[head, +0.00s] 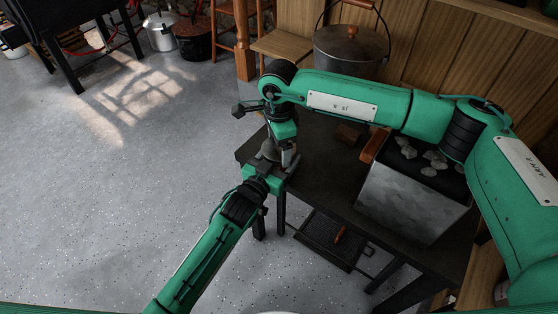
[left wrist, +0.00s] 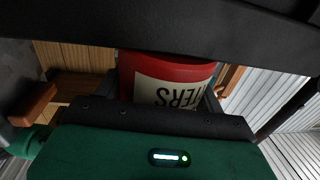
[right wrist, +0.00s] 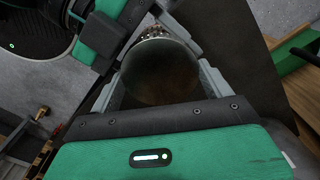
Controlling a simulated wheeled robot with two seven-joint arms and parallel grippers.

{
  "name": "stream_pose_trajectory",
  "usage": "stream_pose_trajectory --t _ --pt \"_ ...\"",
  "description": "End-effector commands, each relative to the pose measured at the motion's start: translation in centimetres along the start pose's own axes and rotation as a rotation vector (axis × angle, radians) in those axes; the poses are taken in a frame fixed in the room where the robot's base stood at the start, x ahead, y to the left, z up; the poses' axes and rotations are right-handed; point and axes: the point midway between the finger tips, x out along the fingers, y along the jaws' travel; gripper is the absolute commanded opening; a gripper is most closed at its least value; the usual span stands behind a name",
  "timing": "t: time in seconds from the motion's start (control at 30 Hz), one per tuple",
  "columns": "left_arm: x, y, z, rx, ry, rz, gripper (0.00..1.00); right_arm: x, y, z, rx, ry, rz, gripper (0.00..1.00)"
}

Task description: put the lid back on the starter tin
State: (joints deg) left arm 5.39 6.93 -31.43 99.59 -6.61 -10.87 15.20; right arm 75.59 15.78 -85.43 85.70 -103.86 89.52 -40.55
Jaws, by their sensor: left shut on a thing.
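The starter tin (left wrist: 170,80) is red with a cream label, and the letters "TERS" read upside down in the left wrist view. My left gripper (head: 266,172) is shut around its sides. My right gripper (head: 282,150) points down just above the left one at the table's left corner. In the right wrist view a dark round disc, which looks like the lid (right wrist: 160,75), fills the space between its fingers, and both fingers appear to touch its edge. The grippers mostly hide the tin and lid in the head view. I cannot tell whether the lid touches the tin.
A lidded pot (head: 350,48) stands behind. A black tray (head: 328,240) lies below the table.

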Motion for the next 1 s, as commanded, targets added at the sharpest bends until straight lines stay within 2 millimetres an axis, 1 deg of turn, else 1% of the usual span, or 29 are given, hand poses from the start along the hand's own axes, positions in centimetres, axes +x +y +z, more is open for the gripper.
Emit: stream_pose_trajectory --t 0.03,0.07,0.1,0.37,0.47,0.6,0.73,1.0 --pt "0.0 0.0 0.0 0.0 0.0 0.0 0.06 0.0 0.0 0.0 0.0 0.0 -0.001 0.9" --pt "0.0 0.0 0.0 0.0 0.0 0.0 0.06 0.0 0.0 0.0 0.0 0.0 -0.001 0.96" --pt "0.0 0.0 0.0 0.0 0.0 0.0 0.06 0.0 0.0 0.0 -0.001 0.0 -0.001 1.0" --pt "0.0 0.0 0.0 0.0 0.0 0.0 0.06 -0.3 0.0 0.0 -0.001 0.0 -0.001 1.0" --pt "0.0 0.0 0.0 0.0 0.0 0.0 0.06 -1.1 -0.1 0.0 -0.002 0.0 -0.002 1.0" --pt "0.0 0.0 0.0 0.0 0.0 0.0 0.06 -3.1 -0.1 0.0 -0.002 0.0 -0.003 1.0" --pt "0.0 0.0 0.0 0.0 0.0 0.0 0.06 -4.4 0.0 0.0 -0.002 0.001 -0.001 1.0" --pt "0.0 0.0 0.0 0.0 0.0 0.0 0.06 -4.5 0.0 0.0 -0.002 0.0 0.0 0.99"
